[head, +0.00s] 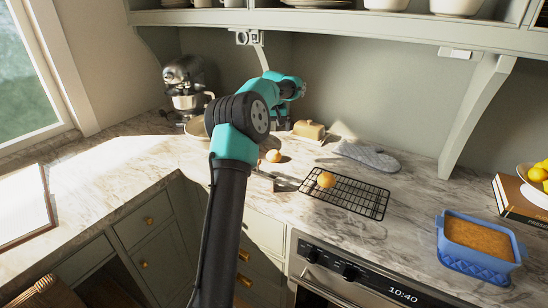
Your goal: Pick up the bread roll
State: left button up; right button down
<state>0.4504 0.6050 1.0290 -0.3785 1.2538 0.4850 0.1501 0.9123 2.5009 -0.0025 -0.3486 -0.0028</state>
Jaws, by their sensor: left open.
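A round golden bread roll (326,179) sits on the black wire cooling rack (345,193) on the marble counter. A second small round roll (273,156) lies on the bare counter to the left of the rack. My left gripper (281,123) is at the end of the teal and black arm, above and behind both rolls, apart from them. It is open and empty; its fingertips are small and partly hidden by the arm. My right gripper is not in view.
A blue dish (478,250) of baked food stands at the right. A butter dish (309,131) and a grey oven mitt (366,155) lie behind the rack. A stand mixer (187,85) is at the back left. A shelf (350,26) overhangs the counter.

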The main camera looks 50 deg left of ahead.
aim_at(274, 152)
pick_arm(q)
jog(key=f, duration=0.9)
jog(key=shift+w+a+f, duration=0.25)
jog(key=shift+w+a, duration=0.15)
jog(key=shift+f, duration=0.1)
jog(key=shift+w+a+f, duration=0.15)
jog(key=shift+f, duration=1.1)
jog(key=shift+w+a+f, duration=0.1)
jog(key=shift+a+f, duration=0.05)
jog(key=shift+f, duration=1.05)
jog(key=shift+c, duration=0.5)
jog(key=c, duration=0.7)
